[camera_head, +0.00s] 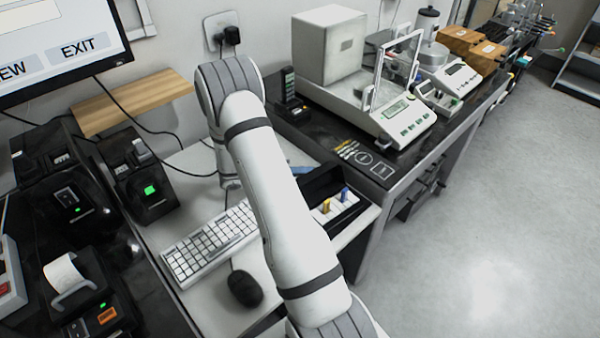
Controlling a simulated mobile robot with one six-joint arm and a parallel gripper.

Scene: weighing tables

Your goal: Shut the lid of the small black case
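The small black case (322,184) lies on the light desk to the right of my arm, near the desk's right edge. It appears open: a pale inside with a yellow piece (326,206) and a blue piece (345,193) shows. My arm covers its left part, so I cannot tell the lid's exact angle. My arm crosses the middle of the view, rising from the bottom and bending down at the far end near the wall. My gripper does not show.
A white keyboard (208,243) and a black mouse (245,289) lie left of my arm. Black devices and a monitor (60,45) stand further left. A dark weighing table with a balance (405,122) stands at the back right. The floor (480,240) at right is clear.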

